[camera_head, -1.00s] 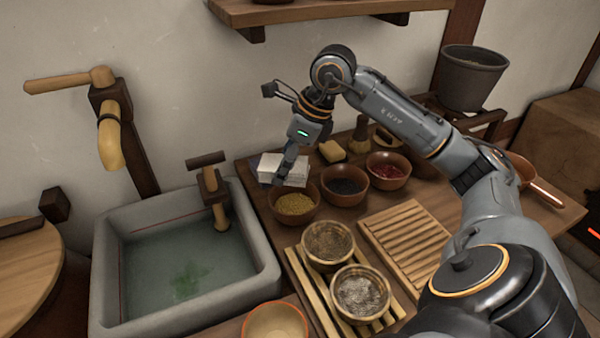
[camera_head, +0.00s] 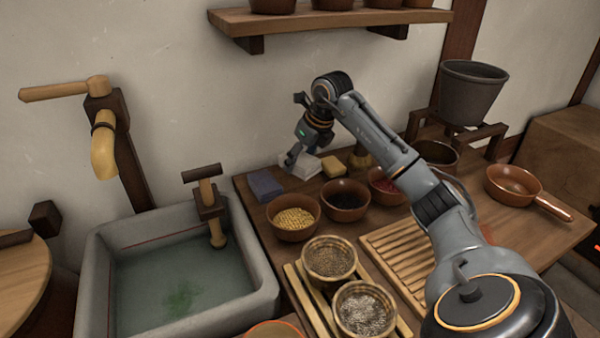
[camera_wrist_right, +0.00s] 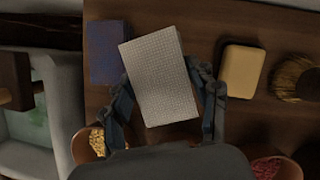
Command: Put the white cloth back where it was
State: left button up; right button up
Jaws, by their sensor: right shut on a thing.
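The white cloth (camera_head: 309,166) is a folded pale block near the wall, between a dark blue folded cloth (camera_head: 265,186) and a yellow block (camera_head: 332,166). My right gripper (camera_head: 291,160) is shut on it, partly covering it in the head view. In the right wrist view the white cloth (camera_wrist_right: 160,85) sits slightly turned between the two fingers of the right gripper (camera_wrist_right: 162,80). I cannot tell whether the cloth touches the table. My left gripper is out of view.
Bowls of yellow grain (camera_head: 293,218), dark grain (camera_head: 345,200) and red grain (camera_head: 385,188) stand in front. A brush (camera_wrist_right: 297,78) is right of the yellow block. The stone sink (camera_head: 262,275) is at left. A wall shelf (camera_head: 330,20) hangs above.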

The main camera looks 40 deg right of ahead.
aim_at(303, 155)
jog(key=f, duration=0.1)
jog(key=w+d+f, duration=0.1)
jog(key=shift+w+d+f, duration=0.2)
jog(key=shift+w+f, duration=0.1)
jog(key=shift+f, duration=0.05)
notch_tip(303, 155, down, 3)
jog(key=shift+r+b, duration=0.2)
jog(key=shift+b, duration=0.15)
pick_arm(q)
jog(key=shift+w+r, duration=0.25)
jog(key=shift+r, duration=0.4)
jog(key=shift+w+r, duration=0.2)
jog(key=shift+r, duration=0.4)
pick_arm(e)
jog(key=shift+f, duration=0.15)
jog(key=shift+f, duration=0.15)
jog(key=o, duration=1.2)
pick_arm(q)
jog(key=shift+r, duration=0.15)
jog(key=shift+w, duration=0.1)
